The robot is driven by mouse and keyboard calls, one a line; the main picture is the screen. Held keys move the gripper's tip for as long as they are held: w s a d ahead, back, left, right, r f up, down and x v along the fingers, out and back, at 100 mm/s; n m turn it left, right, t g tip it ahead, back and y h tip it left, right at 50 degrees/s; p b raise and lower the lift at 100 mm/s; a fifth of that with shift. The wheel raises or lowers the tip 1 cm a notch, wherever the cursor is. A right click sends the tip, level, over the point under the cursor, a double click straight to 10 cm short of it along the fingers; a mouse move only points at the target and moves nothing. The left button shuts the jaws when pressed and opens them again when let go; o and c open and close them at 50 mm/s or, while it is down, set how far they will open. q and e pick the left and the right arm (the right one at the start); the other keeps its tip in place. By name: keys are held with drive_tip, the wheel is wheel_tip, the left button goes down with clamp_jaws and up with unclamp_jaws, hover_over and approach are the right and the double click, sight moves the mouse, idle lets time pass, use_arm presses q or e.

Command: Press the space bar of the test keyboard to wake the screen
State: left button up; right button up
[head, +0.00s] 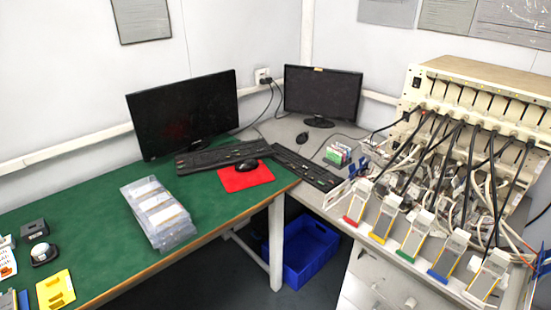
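Two black keyboards show in the head view. One keyboard (222,156) lies on the green table in front of the larger monitor (185,112). The other keyboard (306,169) lies at an angle on the grey desk, in front of the smaller monitor (322,94) and nearer the battery tester. No label shows which is the test keyboard, and the space bars are too small to make out. Both screens look dark. Neither of my grippers is in view.
A black mouse (246,164) sits on a red mat (240,182). Clear plastic boxes (158,214) stand on the green table (100,238). The tester rack (475,105), its cables and several pouch-cell holders (416,238) crowd the right. A blue crate (312,250) is on the floor.

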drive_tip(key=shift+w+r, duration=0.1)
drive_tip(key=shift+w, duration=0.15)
